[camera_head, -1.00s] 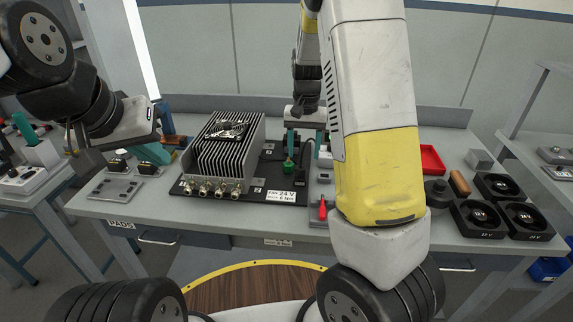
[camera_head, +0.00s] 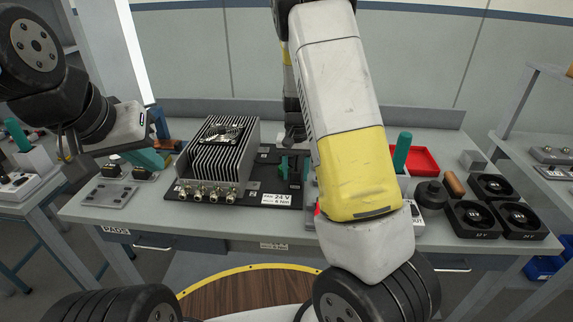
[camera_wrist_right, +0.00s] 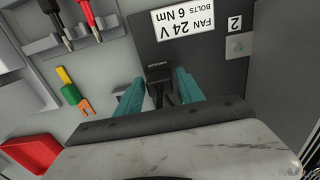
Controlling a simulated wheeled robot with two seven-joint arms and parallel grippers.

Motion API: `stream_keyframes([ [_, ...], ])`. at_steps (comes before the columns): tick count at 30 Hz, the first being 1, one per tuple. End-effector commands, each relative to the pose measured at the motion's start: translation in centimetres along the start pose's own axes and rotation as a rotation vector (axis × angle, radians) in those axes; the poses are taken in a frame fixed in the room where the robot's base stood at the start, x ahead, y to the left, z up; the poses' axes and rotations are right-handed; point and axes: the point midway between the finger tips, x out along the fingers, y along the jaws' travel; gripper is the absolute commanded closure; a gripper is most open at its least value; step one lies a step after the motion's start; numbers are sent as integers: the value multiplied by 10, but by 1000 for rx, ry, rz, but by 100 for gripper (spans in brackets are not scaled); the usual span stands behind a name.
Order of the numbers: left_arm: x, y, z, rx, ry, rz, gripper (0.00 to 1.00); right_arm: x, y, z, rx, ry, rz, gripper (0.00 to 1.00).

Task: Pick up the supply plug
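The supply plug, a small black plug with a dark cable, lies on the black plate below the "FAN 24 V" label. In the right wrist view the plug (camera_wrist_right: 159,73) is between the two teal fingertips of my right gripper (camera_wrist_right: 160,82). The fingers are spread, with a visible gap on each side of the plug. In the head view my right gripper (camera_head: 294,166) is low over the plate's right part, and my right arm hides what lies right of it. My left gripper (camera_head: 150,158) is at the left, above the pads; its opening is unclear.
A finned grey heatsink unit (camera_head: 216,155) stands left of the plug on the black plate (camera_head: 262,178). A red tray (camera_head: 424,160) and several black fans (camera_head: 494,187) are at the right. In the wrist view, test probes (camera_wrist_right: 90,14) and a yellow-green-orange item (camera_wrist_right: 73,91) lie nearby.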

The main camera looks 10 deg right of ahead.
Motion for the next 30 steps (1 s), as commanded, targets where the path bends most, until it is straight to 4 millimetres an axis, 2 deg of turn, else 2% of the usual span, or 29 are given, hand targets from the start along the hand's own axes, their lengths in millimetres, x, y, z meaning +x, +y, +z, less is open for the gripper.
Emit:
stream_keyframes([
  [1,0,0,0,0,0,0,100,0,0,0,0,0,0,67],
  [6,0,0,0,0,0,0,100,0,0,0,0,0,0,100],
  [17,0,0,0,0,0,0,100,-6,0,-1,0,2,-1,100],
  [25,0,0,0,0,0,0,100,-36,0,-1,0,3,-1,100],
  [30,0,0,0,0,0,0,100,-39,5,35,-1,-3,-2,100],
])
